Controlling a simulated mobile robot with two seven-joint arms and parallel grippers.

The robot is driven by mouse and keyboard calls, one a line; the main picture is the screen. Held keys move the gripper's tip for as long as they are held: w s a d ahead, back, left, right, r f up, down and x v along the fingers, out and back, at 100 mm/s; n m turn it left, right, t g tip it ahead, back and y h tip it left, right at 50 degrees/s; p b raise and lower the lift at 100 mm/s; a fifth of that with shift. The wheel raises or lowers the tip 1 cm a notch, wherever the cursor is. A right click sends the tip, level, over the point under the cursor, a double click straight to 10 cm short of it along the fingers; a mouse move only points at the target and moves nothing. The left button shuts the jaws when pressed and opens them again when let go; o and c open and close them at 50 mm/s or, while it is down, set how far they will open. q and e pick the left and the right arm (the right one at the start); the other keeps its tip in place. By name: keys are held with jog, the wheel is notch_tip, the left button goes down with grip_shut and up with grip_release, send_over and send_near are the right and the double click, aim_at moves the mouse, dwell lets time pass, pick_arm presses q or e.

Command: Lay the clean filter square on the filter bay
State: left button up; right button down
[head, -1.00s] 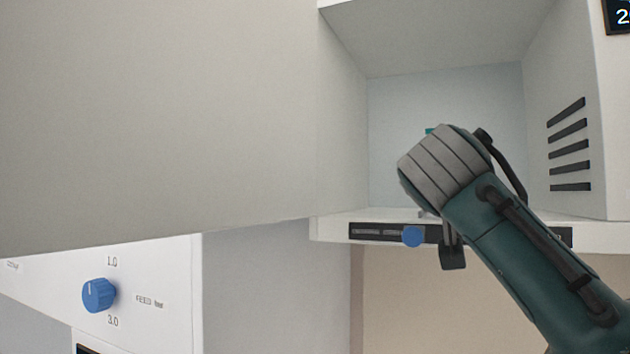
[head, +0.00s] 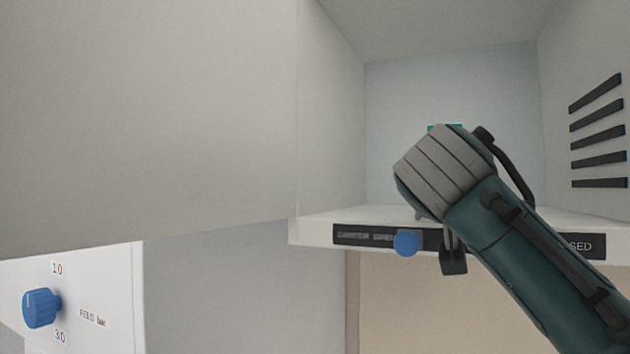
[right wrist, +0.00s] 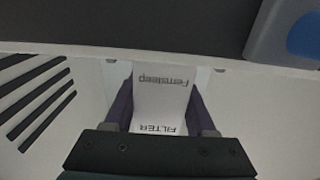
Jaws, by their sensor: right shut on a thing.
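My right gripper (right wrist: 161,112) has its two dark fingers on either side of a white piece marked FILTER (right wrist: 162,98) and is shut on it. The lettering appears upside down in the right wrist view. In the head view my right arm reaches into an open white compartment, and its wrist hides the fingers and the held piece. A small teal patch (head: 445,127) shows just above the wrist; I cannot tell what it belongs to. I cannot make out the filter bay with certainty. My left gripper is out of view.
The compartment has a back wall (head: 450,85), a slotted right wall (head: 597,130) and a front ledge with a blue knob (head: 407,243). A large pale panel (head: 150,110) blocks the left. A blue feed dial (head: 41,308) sits lower left.

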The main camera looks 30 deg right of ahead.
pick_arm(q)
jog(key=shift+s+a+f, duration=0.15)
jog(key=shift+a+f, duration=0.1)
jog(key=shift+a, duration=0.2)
pick_arm(e)
jog(key=shift+a+f, duration=0.1)
jog(key=shift+c, duration=0.7)
grip_release()
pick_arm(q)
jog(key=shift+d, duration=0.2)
